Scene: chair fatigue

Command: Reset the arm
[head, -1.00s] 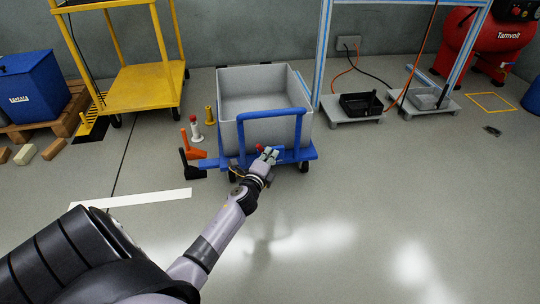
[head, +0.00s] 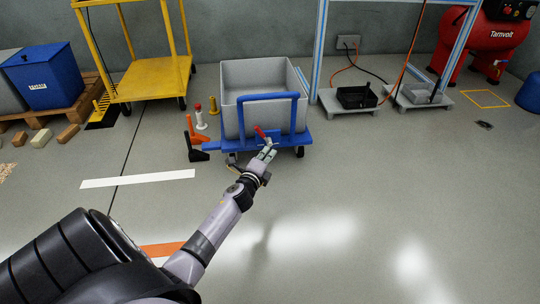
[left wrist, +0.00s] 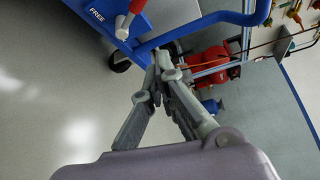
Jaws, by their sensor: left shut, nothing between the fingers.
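My left gripper (head: 267,153) is shut and empty, just in front of the near edge of the blue cart (head: 240,139). The cart carries a grey bin (head: 262,79) and has a blue push handle (head: 268,97). A red-gripped lever (head: 260,131) stands tilted at the cart's near edge, just beyond my fingertips. In the left wrist view, my closed fingers (left wrist: 160,60) are apart from the red lever grip (left wrist: 137,6), close to the blue cart frame (left wrist: 110,28) marked "FREE". My right gripper is not in view.
A yellow shelf cart (head: 150,78) and a blue box (head: 42,80) on a pallet stand at the left. A red compressor (head: 478,45) is at the back right. The floor in front is clear.

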